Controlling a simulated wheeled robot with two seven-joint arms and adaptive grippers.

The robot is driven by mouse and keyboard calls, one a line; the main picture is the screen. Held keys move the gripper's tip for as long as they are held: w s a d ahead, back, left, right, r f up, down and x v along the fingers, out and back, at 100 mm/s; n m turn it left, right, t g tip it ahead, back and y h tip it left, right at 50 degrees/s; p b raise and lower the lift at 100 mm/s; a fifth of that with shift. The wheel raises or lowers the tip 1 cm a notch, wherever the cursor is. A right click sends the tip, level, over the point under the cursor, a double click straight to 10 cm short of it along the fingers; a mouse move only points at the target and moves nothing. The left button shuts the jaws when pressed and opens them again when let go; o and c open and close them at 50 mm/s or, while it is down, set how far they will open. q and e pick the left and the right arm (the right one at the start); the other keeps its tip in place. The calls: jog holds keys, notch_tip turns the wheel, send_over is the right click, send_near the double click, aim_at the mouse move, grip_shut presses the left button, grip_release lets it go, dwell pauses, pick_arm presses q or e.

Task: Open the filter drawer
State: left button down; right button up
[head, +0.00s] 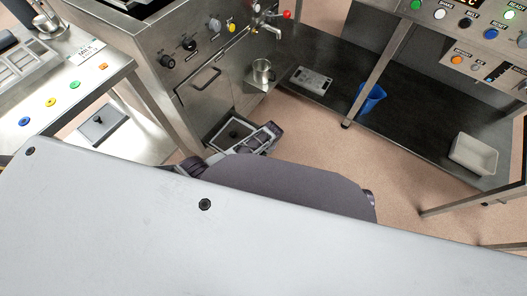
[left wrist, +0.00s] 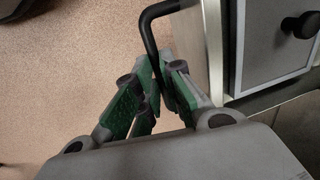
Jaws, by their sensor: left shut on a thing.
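The filter drawer (head: 218,146) is low at the foot of the steel fryer cabinet (head: 200,85) in the head view. Its upper side shows, with a dark inset and a small knob; how far it stands out is hard to tell. In the left wrist view the drawer (left wrist: 272,72) is at the right, with a black knob. My left gripper (head: 266,138) is at the drawer's front. In the left wrist view my left gripper (left wrist: 152,98) is shut on the black bar handle (left wrist: 148,28), which runs between its green finger pads. My right gripper is out of view.
A valve with a red lever (head: 287,14) and a small metal pot (head: 262,72) are above the drawer. A steel bench with a dark lower shelf (head: 400,125) stands at the right, holding a blue bucket (head: 371,98) and a pale bin (head: 473,154). Open floor (head: 325,140) lies between.

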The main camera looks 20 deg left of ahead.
pick_arm(q)
jog(key=shift+d, duration=0.15)
jog(key=c, duration=1.5)
grip_release()
jog(key=shift+r, duration=0.15)
jog(key=shift+s+d+r, duration=0.15)
jog(key=shift+d+r, duration=0.2)
jog(key=shift+r, duration=1.55)
jog(key=shift+s+d+r, duration=0.1)
jog(key=shift+d+r, duration=0.25)
jog(key=shift+r, duration=1.6)
jog(key=shift+s+d+r, duration=0.15)
jog(key=shift+d+r, duration=0.2)
jog(key=shift+r, duration=1.55)
jog(key=shift+s, duration=0.1)
